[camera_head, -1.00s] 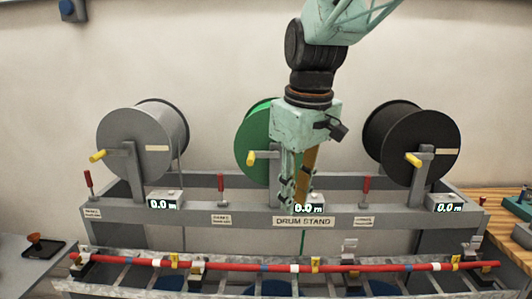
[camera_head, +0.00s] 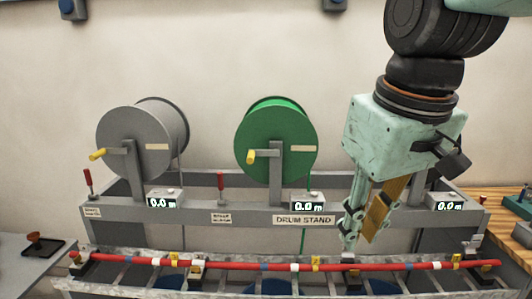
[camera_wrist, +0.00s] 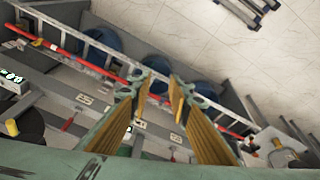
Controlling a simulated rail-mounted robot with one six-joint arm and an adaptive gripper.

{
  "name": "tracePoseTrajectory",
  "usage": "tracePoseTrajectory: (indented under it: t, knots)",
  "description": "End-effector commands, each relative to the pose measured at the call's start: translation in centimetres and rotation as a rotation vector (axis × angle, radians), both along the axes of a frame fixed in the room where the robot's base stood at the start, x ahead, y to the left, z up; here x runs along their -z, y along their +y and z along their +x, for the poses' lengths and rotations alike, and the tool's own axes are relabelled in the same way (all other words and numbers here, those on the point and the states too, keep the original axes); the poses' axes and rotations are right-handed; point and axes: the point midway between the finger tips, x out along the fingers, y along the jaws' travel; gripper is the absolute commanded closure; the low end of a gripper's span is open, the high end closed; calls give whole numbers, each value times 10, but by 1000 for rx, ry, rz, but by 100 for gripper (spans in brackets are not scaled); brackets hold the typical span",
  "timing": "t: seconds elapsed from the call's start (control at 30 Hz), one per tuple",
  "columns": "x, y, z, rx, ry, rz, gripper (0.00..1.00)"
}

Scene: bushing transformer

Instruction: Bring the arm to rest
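My gripper (camera_head: 358,240) hangs pointing down at the right of the head view, in front of the drum stand (camera_head: 250,217). In the wrist view its two fingers (camera_wrist: 160,86) stand apart with nothing between them, so it is open and empty. My arm comes down from the top right and hides the black drum at the right end of the stand. In the head view the fingertips appear just above the red cable (camera_head: 385,267); I cannot tell the exact distance.
A grey drum (camera_head: 133,142) and a green drum (camera_head: 268,140) stand behind the front beam. The red cable lies along a ladder-like tray (camera_head: 225,284), also in the wrist view (camera_wrist: 75,48). A wooden bench (camera_head: 500,215) is at right, a grey table (camera_head: 25,270) at left.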

Motion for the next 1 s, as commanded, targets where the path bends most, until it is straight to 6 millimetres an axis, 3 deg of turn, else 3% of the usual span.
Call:
tracePoseTrajectory:
  t: [0.7, 1.0]
  knots:
    - [25, -41, -119, 255, -56, 53, 82]
    - [36, -47, -146, 317, -69, 67, 82]
